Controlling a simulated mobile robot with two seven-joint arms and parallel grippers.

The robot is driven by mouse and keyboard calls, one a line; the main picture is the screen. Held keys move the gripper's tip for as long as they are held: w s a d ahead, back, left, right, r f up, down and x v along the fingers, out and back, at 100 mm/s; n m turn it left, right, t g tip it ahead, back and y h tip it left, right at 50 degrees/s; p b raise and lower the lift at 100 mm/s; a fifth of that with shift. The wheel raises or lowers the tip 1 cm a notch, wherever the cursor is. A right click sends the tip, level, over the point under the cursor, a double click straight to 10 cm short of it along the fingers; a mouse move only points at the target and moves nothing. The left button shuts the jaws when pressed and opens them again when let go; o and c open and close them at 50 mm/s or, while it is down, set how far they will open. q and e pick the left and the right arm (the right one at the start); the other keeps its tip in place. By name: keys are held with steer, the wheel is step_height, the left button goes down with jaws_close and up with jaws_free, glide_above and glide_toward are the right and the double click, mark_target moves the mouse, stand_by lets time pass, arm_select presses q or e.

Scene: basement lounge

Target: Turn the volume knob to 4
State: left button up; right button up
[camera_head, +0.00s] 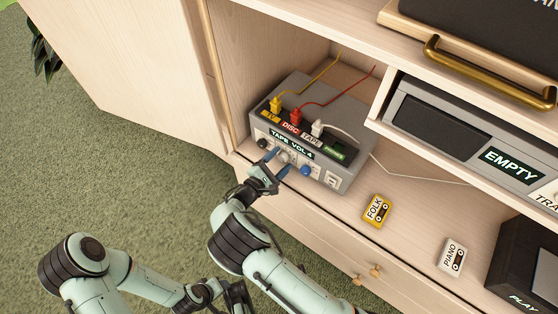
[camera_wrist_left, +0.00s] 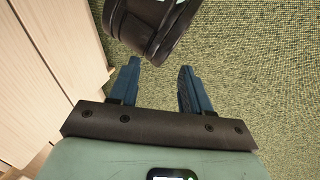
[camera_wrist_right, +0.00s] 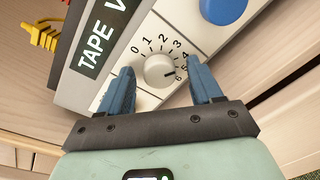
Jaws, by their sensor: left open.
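The grey volume knob (camera_wrist_right: 159,70) is on the front of a grey box (camera_head: 345,178) in the cabinet, on a white dial numbered 0 to 6. Its small dark mark points right, near the 5 and 6. The display (camera_head: 291,143) reads "TAPE VOL 4" in the head view. My right gripper (camera_head: 275,163) is at the box's front. In the right wrist view its blue fingers (camera_wrist_right: 162,70) are open on either side of the knob, with gaps visible. My left gripper (camera_wrist_left: 158,78) is open and empty over the carpet; a black arm part is close ahead of it.
A blue knob (camera_head: 306,169) sits right of the volume knob. Yellow (camera_head: 276,104), red (camera_head: 296,115) and white (camera_head: 317,128) plugs stand on the box. Folk (camera_head: 377,211) and piano (camera_head: 452,257) cassettes lie on the shelf. The cabinet's left panel (camera_head: 140,60) is close by.

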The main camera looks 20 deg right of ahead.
arm_select(q)
steer(key=shift+s+d+r+g+p, duration=0.25)
steer(key=shift+s+r+p, duration=0.15)
steer(key=shift+s, duration=0.1)
steer(key=shift+s+d+r+g+p, duration=0.15)
steer(key=shift+s+d+r+p, duration=0.1)
steer(key=shift+s+r, duration=0.2)
arm_select(e)
steer(key=v, duration=1.3)
steer(key=shift+a, duration=0.15)
steer(key=shift+s, duration=0.1)
